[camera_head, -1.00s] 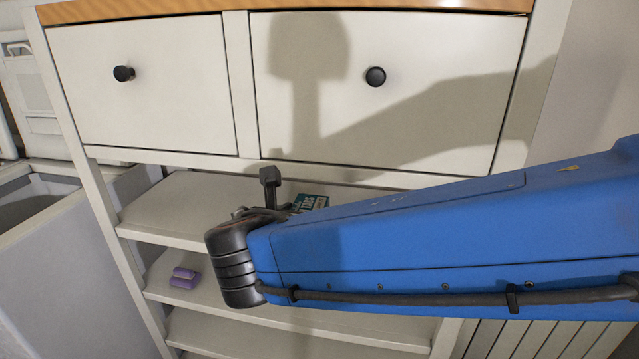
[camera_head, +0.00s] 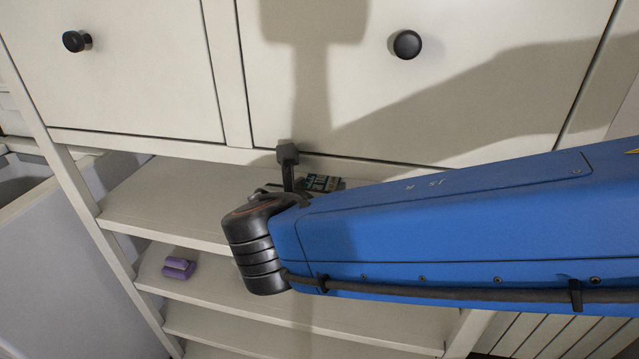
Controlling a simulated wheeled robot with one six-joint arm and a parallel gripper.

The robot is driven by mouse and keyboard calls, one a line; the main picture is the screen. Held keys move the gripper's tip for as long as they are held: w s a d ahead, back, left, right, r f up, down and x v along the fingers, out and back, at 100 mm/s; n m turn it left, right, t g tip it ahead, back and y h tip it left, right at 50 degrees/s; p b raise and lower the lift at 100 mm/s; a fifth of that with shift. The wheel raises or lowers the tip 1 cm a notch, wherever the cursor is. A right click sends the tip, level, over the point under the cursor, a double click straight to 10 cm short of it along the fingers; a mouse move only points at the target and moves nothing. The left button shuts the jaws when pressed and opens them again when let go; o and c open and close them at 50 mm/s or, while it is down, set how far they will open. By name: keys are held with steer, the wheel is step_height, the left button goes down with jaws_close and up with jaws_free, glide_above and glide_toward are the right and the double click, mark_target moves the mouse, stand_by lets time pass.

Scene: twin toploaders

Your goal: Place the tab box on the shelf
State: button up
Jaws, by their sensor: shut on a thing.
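The tab box (camera_head: 325,182), dark teal with pale lettering, shows just above my blue arm, in front of the upper open shelf (camera_head: 165,205). My gripper (camera_head: 274,188) is mostly hidden behind my dark wrist and arm. It is shut on the tab box. The box's lower part is hidden by my arm. I cannot tell whether the box touches the shelf board or hangs above it.
Two white drawers with black knobs (camera_head: 405,45) close off the space above the shelf. A small purple object (camera_head: 179,268) lies on the lower shelf. The left part of the upper shelf is bare. A grey bin-like unit (camera_head: 70,270) stands at left.

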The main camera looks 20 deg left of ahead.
steer(key=o, duration=1.3)
steer(key=shift+f, duration=0.15)
steer(key=shift+o, duration=0.2)
steer(key=shift+s+r, duration=0.2)
steer(key=shift+r, duration=0.05)
steer(key=v, duration=1.1)
steer(key=shift+s, duration=0.3)
steer(key=shift+d+r, duration=0.1)
